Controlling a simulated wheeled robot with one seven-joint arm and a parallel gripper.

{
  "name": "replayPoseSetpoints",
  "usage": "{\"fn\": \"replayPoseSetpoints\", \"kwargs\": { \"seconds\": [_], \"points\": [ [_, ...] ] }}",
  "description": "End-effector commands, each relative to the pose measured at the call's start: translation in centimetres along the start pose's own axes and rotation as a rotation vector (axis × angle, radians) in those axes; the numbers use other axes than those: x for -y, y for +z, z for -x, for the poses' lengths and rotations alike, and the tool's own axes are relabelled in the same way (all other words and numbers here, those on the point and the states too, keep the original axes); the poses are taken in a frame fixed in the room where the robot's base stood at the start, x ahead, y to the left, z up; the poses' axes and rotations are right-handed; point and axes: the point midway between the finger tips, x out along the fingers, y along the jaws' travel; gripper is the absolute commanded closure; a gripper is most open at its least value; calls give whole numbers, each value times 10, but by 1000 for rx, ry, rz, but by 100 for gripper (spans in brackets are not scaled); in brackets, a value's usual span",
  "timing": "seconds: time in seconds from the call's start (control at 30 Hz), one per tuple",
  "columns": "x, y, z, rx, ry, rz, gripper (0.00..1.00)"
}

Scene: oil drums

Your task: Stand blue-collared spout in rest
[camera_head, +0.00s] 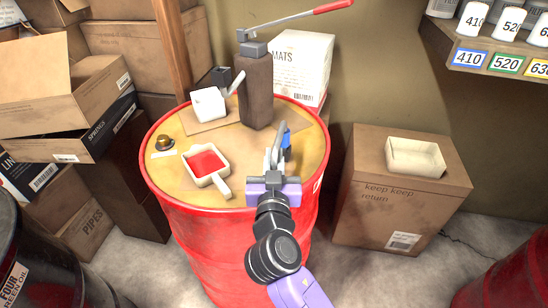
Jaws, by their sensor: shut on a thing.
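My gripper (272,164) is over the front right part of the red drum's top and is shut on the blue-collared spout. The spout's blue collar (287,140) shows just right of the grey fingers, and the fingers hide much of the rest of it. I cannot tell whether the spout touches the drum top. A white block (209,104) with a slanting grey piece stands at the back left of the drum top. A small dark block (221,76) is behind it. I cannot tell which of these is the rest.
The red drum (225,245) also bears a tall brown pump body (257,92), a white scoop with red content (207,165) and a small brass cap (165,143). A white MATS box (306,62) stands behind. A cardboard box with a white tray (415,157) is at right.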

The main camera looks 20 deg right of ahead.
Motion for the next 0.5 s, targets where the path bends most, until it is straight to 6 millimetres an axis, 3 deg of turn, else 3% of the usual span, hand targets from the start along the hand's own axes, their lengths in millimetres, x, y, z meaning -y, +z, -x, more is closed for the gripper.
{"fn": "replayPoseSetpoints", "kwargs": {
  "seconds": [0.5],
  "points": [
    [0,3,0,-1,0,0,100]
  ]
}}
